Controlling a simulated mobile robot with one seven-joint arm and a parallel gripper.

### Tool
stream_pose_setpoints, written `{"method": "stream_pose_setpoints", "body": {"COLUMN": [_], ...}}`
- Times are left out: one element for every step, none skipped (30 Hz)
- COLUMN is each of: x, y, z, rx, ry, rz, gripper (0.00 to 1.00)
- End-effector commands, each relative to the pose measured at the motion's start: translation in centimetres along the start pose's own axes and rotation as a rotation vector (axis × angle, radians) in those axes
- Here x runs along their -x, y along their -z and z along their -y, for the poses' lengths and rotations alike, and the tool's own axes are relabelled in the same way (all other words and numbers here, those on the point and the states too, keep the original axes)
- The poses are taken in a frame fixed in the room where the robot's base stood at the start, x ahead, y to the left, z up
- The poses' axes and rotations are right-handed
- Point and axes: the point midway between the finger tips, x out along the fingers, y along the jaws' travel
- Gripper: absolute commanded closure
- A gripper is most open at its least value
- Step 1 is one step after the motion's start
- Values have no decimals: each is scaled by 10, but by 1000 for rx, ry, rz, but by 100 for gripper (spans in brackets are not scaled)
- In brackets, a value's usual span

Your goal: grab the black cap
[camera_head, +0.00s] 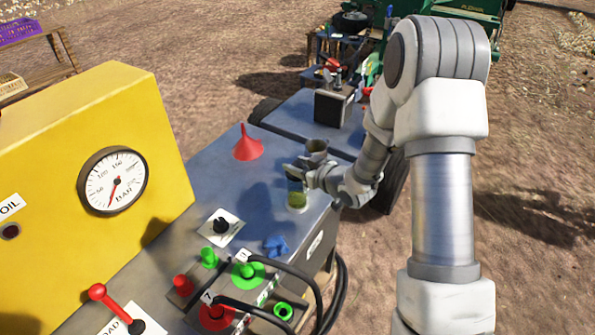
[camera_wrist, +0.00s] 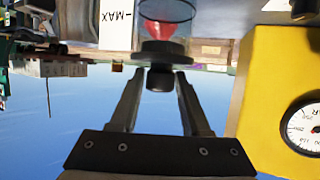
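The black cap (camera_wrist: 160,78) shows in the wrist view as a dark disc with a narrower knob, on the end of a clear cylinder (camera_wrist: 166,14). My gripper (camera_wrist: 161,74) is open, with a finger on each side of the knob and a visible gap on both sides. In the head view my gripper (camera_head: 300,172) is at the top of the clear cylinder (camera_head: 297,198), which stands on the grey bench top and shows green inside. The cap is mostly hidden there by my gripper.
A red funnel (camera_head: 247,146) and a grey metal cup (camera_head: 316,148) stand close to my gripper. A blue crumpled cloth (camera_head: 276,245) lies nearer. A yellow panel with a gauge (camera_head: 113,180) rises at left. Red and green hose couplings (camera_head: 246,272) and a red lever (camera_head: 112,304) are in front.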

Motion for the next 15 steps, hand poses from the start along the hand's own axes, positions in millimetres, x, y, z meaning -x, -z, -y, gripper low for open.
{"method": "stream_pose_setpoints", "body": {"x": [0,0,0,0,0,0,0,0,0,0,0,0,0,0,0], "y": [0,0,0,0,0,0,0,0,0,0,0,0,0,0,0], "z": [0,0,0,0,0,0,0,0,0,0,0,0,0,0,0], "rx": [0,0,0,0,0,0,0,0,0,0,0,0,0,0,0], "ry": [0,0,0,0,0,0,0,0,0,0,0,0,0,0,0], "rz": [0,0,0,0,0,0,0,0,0,0,-1,-1,-1,-1,-1], "gripper": [64,69,77,82,87,95,100,100,100,100,100,100,100,100,100]}}
